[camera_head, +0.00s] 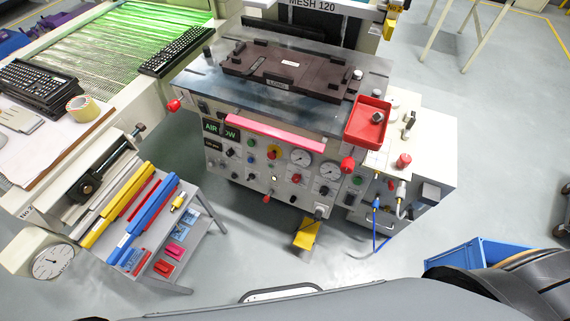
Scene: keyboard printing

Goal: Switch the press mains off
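The printing press (285,85) stands in the middle of the head view, with a dark fixture plate (285,72) on its bed. Its light front panel (232,166) carries several knobs, buttons and lamps and round gauges. A red rotary knob on a yellow plate (273,152) sits in the upper middle of this panel and looks like a mains switch. It is too small to tell which way it points. Neither of my grippers is in view.
A pink-red bar (275,134) runs along the press's front edge. A red tray (367,122) sits at its right corner. A side cabinet (430,150) stands right. A tool rack (150,215) stands at the left. A yellow pedal (306,233) lies on the floor before the press.

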